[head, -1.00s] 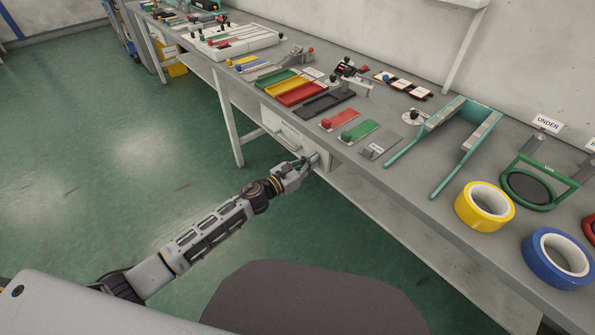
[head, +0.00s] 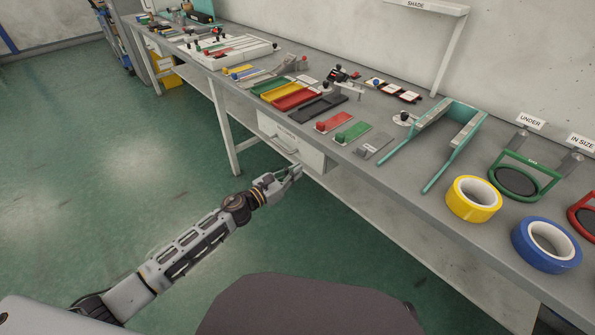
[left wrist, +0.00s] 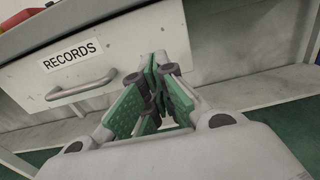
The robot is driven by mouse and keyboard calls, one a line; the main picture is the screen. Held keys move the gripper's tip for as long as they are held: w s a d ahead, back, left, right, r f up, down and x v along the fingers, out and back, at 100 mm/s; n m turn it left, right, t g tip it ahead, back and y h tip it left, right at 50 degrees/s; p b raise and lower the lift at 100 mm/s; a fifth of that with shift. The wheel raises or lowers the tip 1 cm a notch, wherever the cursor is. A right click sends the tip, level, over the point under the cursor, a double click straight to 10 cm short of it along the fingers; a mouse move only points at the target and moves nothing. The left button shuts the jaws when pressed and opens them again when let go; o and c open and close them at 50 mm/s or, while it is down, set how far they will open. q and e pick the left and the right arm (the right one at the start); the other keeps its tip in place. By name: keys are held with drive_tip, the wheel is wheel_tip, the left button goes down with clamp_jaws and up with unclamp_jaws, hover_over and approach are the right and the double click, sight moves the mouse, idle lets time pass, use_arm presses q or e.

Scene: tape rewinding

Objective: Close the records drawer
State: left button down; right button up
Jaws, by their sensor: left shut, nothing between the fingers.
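The records drawer (head: 304,154) is a white front under the bench top, with a bar handle (head: 285,146). In the left wrist view the drawer front (left wrist: 130,45) carries a RECORDS label (left wrist: 72,56) above its handle (left wrist: 81,86). The drawer appears to sit close under the bench edge; I cannot tell whether any gap is left. My left gripper (head: 294,171) is shut and empty, just in front of and below the drawer front, right of the handle, and seems apart from it. Its green-padded fingers (left wrist: 156,92) show in the wrist view. My right gripper is out of view.
The bench top (head: 400,175) holds colored trays (head: 295,97), a teal frame (head: 440,135), a yellow tape roll (head: 473,199) and a blue tape roll (head: 547,245). A bench leg (head: 228,138) stands left of the drawer. The green floor at left is clear.

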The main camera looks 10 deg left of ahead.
use_arm(q)
drive_tip(key=v, duration=0.8)
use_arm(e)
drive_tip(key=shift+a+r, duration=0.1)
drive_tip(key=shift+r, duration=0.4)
use_arm(q)
drive_tip(key=shift+a, duration=0.1)
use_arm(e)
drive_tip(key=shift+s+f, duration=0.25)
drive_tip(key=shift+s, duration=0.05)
